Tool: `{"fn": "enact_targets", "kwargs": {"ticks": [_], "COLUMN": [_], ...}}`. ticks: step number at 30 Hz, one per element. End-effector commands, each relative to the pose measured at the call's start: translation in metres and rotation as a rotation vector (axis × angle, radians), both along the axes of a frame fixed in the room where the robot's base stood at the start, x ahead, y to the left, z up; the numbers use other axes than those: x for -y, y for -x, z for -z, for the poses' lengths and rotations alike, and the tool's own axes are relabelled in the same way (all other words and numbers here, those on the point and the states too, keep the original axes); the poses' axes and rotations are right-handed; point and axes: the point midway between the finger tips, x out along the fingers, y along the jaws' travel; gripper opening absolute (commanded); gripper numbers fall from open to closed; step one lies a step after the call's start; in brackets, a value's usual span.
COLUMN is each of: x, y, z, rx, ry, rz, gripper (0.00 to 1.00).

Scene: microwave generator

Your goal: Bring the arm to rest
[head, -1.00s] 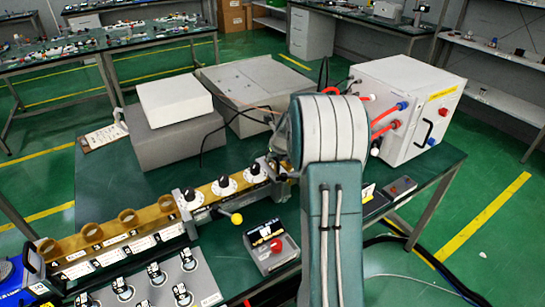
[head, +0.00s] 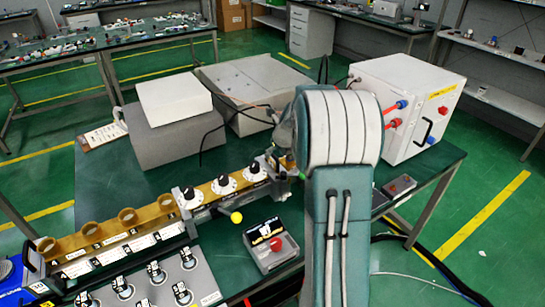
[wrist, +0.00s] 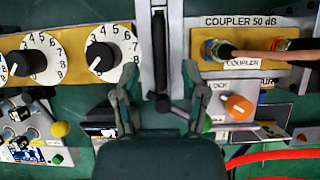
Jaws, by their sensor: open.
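My gripper (wrist: 161,92) is open in the wrist view, its two fingers spread with nothing held between them. A dark upright bar (wrist: 160,45) shows between and beyond the fingertips; I cannot tell how far it is from them. In the head view my arm stands bent at the right of centre and hides most of the gripper.
A waveguide bench with black-and-white dials (head: 224,184) runs to the left. A yellow ball knob (head: 236,217) and a box with a red button (head: 276,245) are close by. A white cabinet with cables (head: 420,100) stands behind right. Coupler panel (wrist: 243,45) borders the gripper's right.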

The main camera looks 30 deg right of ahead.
Motion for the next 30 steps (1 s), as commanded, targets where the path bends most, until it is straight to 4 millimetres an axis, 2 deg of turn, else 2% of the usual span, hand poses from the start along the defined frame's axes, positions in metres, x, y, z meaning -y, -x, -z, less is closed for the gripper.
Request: {"fn": "enact_targets", "kwargs": {"ticks": [3,10,15,22,26,30], "x": [0.0,-0.001,-0.001,-0.003,-0.026,-0.076], "y": [0.013,0.032,0.038,0.039,0.045,0.065], "z": [-0.025,-0.059,-0.069,-0.07,-0.084,-0.109], "rx": [0.004,0.002,0.0,0.0,-0.004,-0.013], "ry": [0.003,0.001,0.001,0.004,0.074,0.25], "rz": [0.001,0.0,0.0,-0.008,-0.148,-0.488], "gripper": [0.56,0.56,0.56,0.56,0.56,0.56]}}
